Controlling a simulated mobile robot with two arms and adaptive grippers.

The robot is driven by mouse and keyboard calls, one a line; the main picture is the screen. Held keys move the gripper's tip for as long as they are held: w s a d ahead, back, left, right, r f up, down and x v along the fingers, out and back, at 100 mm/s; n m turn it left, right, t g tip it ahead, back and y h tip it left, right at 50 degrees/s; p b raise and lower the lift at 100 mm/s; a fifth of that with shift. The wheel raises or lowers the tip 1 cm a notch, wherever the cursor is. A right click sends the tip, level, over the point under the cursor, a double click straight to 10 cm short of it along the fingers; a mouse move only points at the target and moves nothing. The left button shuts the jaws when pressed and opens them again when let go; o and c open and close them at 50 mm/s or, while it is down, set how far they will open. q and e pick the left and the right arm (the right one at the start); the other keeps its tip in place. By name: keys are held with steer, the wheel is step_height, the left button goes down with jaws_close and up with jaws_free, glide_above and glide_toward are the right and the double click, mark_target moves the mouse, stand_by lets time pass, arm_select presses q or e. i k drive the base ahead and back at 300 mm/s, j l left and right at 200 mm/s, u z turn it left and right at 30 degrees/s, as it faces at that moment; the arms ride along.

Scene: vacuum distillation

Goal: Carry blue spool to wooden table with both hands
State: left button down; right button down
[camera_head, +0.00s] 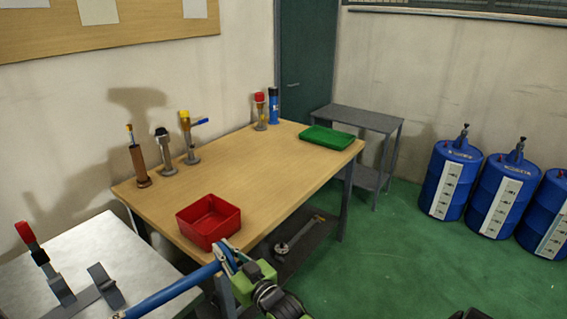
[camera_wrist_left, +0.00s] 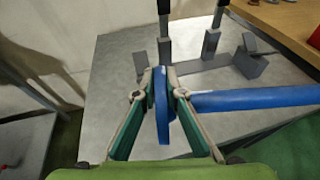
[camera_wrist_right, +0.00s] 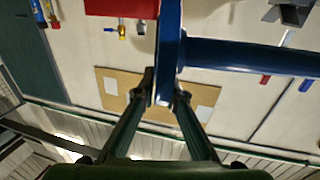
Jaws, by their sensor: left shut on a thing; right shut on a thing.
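The blue spool is a long blue pipe (camera_head: 172,291) with disc ends, in the lower middle of the head view, at the table's near edge. My right gripper (camera_head: 230,258) is shut on its right end; the right wrist view shows the fingers on the blue disc (camera_wrist_right: 168,45). My left gripper (camera_wrist_left: 161,82) is shut on the other end's blue disc (camera_wrist_left: 161,115) in the left wrist view, with the pipe running right. The left gripper is outside the head view. The wooden table (camera_head: 265,165) lies beyond the spool.
A red bin (camera_head: 209,240) stands at the table's near corner, close to the spool. Several tools stand along the wall side; a green tray (camera_head: 327,139) is at the far end. The table's middle is clear. A metal table (camera_head: 125,255) with clamps adjoins at left. Blue drums (camera_head: 452,180) stand right.

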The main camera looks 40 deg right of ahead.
mark_target(254, 161)
steer(key=z, duration=1.9)
steer(key=i+z, duration=0.2)
steer(key=z, duration=0.5)
steer(key=i+j, duration=0.2)
steer(key=i, duration=0.2)
steer(key=i+j, duration=0.15)
steer(key=i, duration=0.25)
steer(key=i+j, duration=0.2)
steer(key=i, duration=0.25)
steer(key=i+j, duration=0.2)
steer(key=i, duration=0.2)
steer(key=i+l+u, duration=0.1)
steer(key=i+u, duration=0.35)
steer(key=i, duration=0.4)
steer(key=i+u, duration=0.25)
steer(key=u, duration=0.2)
steer(key=i+u, duration=0.3)
steer(key=u, duration=0.2)
steer(key=i+u, duration=0.2)
steer(key=u, duration=0.15)
steer(key=i+u, duration=0.35)
steer(key=k+j, duration=0.05)
steer(key=k, duration=0.05)
